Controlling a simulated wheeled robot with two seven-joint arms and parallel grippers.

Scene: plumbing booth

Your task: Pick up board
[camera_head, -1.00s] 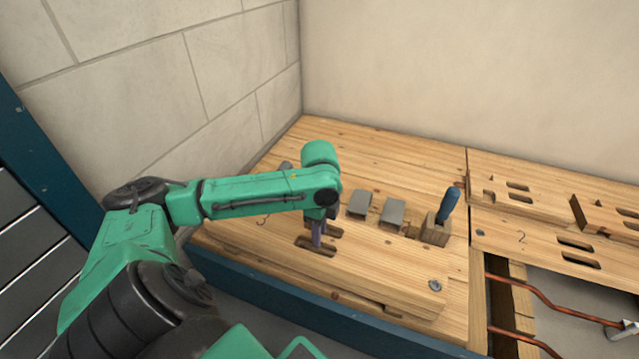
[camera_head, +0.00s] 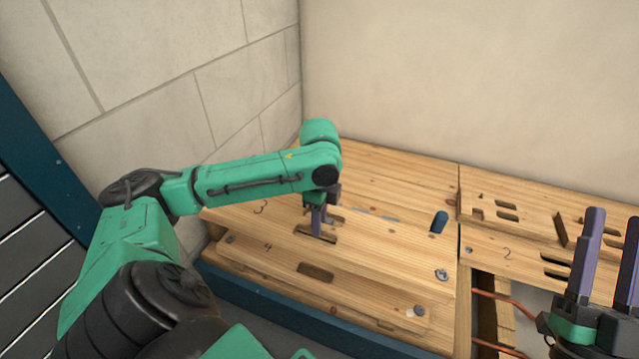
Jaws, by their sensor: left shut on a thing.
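The wooden board (camera_head: 385,240) lies in the middle of the head view, with dark cut-out slots. My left gripper (camera_head: 318,234) reaches down from the left and is shut on the board at its slots. The board looks raised at this side and covers most of the tools behind it. Its exact lower edge is hard to tell from the wood around it. My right gripper (camera_head: 616,217) is at the lower right, its two purple fingers pointing up and apart, with nothing between them.
A blue handle (camera_head: 439,222) shows just above the board. Another slotted wooden panel (camera_head: 520,228) marked 2 lies to the right. Copper pipes (camera_head: 505,304) run in the opening in front of it. Walls stand behind and at left.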

